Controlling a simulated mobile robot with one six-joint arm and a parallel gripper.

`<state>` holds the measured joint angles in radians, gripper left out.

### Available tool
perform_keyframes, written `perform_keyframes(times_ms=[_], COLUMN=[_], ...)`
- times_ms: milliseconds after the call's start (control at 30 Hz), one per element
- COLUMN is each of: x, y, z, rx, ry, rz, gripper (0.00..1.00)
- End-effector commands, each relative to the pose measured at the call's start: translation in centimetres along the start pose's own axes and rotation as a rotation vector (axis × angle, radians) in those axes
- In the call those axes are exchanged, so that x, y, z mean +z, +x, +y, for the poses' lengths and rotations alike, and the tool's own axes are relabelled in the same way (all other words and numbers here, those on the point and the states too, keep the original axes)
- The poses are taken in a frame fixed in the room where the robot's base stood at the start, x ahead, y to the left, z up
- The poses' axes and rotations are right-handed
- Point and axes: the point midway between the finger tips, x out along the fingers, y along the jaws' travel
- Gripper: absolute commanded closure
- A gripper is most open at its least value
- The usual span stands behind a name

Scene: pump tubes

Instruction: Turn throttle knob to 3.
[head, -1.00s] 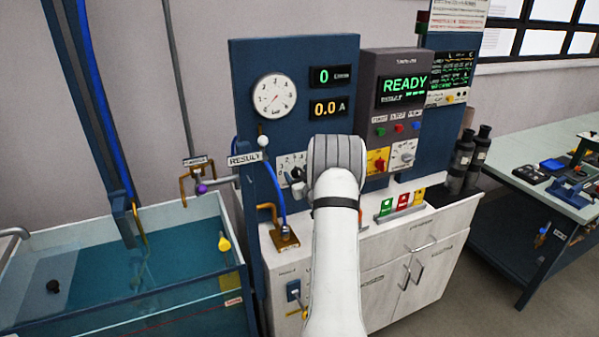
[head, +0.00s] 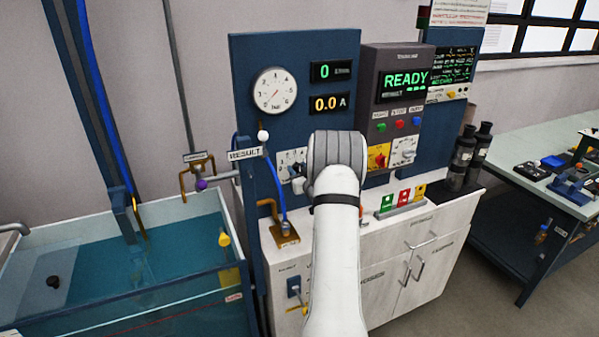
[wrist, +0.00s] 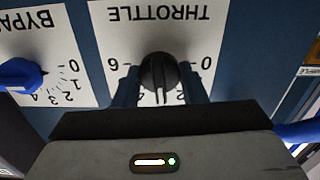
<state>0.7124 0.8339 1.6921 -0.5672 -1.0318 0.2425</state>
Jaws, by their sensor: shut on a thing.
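The black throttle knob (wrist: 158,72) sits on a white plate marked THROTTLE (wrist: 158,20), which appears upside down in the wrist view. My gripper (wrist: 158,88) has one dark finger on each side of the knob and is shut on it. A pale line on the knob points down in the picture, toward my gripper. A 0 stands right of the knob and a figure like a 6 or an upside-down 9 stands left. In the head view my arm hides the knob and fingers.
The blue bypass knob (wrist: 20,74) is close on the left in the wrist view. In the head view the display (head: 404,82) reads READY, and the two small displays (head: 331,88) read 0 and 0.0 A. A water tank (head: 120,270) stands left, a workbench (head: 550,190) right.

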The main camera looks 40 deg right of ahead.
Motion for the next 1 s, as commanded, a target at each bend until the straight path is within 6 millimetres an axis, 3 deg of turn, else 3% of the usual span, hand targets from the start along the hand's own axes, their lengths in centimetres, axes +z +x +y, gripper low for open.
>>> perform_keyframes(times_ms=[400, 433, 667, 1000], x=[0.00, 0.00, 0.00, 0.08], y=[0.01, 0.01, 0.00, -0.61], z=[0.08, 0.08, 0.13, 0.25], rx=[0.000, 0.000, 0.001, 0.003], ry=[0.074, 0.074, 0.073, 0.073], rz=[0.001, 0.001, 0.001, 0.001], gripper=[0.85, 0.61, 0.42, 0.41])
